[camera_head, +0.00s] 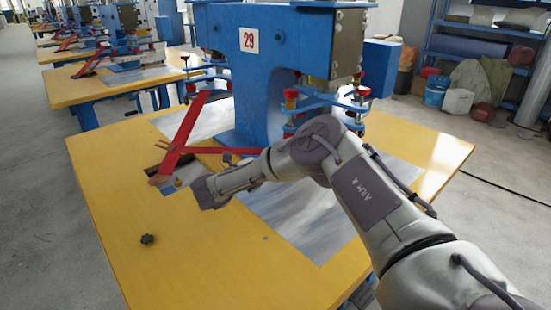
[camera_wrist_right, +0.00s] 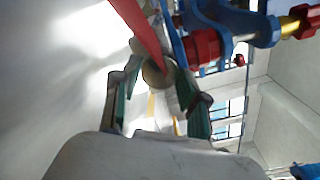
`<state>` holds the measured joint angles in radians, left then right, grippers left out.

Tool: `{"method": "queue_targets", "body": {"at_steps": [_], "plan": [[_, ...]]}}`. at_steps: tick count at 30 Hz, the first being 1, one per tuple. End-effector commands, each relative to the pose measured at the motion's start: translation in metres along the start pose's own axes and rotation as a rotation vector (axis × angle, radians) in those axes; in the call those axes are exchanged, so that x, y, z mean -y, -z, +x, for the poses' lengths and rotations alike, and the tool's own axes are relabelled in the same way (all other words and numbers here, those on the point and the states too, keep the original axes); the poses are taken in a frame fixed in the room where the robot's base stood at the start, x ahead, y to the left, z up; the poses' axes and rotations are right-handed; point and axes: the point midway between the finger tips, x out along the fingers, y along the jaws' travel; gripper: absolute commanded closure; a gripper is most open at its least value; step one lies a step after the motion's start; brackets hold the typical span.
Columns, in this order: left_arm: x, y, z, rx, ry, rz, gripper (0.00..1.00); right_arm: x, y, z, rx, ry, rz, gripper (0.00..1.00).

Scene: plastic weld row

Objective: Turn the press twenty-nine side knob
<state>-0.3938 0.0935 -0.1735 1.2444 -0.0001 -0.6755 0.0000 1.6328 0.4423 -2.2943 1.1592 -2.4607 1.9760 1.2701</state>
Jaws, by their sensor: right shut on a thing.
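Press twenty-nine (camera_head: 262,75) is a blue machine with a white "29" plate, standing on a yellow table. My right arm (camera_head: 365,190) reaches across from the right, its hand end low in front of the press's red bars (camera_head: 190,120). In the right wrist view my right gripper (camera_wrist_right: 158,88) has a round, dull brass-coloured knob (camera_wrist_right: 156,72) between its green-padded fingers, beside a red bar (camera_wrist_right: 137,28). It is shut on this knob. The fingertips are hard to make out in the head view. My left gripper is not in view.
A small dark star-shaped knob (camera_head: 147,239) lies on the front left of the yellow table (camera_head: 190,270). Red and blue clamp parts (camera_wrist_right: 205,45) are close to the right gripper. A metal plate (camera_head: 300,215) lies under my arm. Shelves stand at the back right.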

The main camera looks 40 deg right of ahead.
Motion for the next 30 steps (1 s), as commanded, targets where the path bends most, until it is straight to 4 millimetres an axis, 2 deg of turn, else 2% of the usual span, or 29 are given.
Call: {"method": "queue_targets", "body": {"at_steps": [3,4,7,8,16,20,23,30], "plan": [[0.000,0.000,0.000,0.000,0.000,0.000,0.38,0.000,-0.001,0.000,0.002,-0.001,0.002,0.91],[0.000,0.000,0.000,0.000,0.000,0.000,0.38,0.000,-0.001,0.000,0.002,-0.001,0.002,0.52],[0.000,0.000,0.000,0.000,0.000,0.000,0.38,0.000,-0.001,0.000,0.002,-0.001,0.002,0.35],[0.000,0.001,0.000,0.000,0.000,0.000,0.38,0.000,-0.001,0.000,0.001,-0.001,0.002,0.32],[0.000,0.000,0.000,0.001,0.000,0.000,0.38,0.000,0.000,-0.001,0.001,0.000,0.002,0.32],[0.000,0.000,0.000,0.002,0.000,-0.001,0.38,0.000,-0.001,-0.009,0.003,-0.001,0.002,0.32],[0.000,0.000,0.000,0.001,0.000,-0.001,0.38,0.000,-0.001,-0.024,0.005,-0.002,0.003,0.32],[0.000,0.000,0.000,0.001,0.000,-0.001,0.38,0.000,-0.002,-0.076,0.009,-0.001,0.004,0.32]]}}
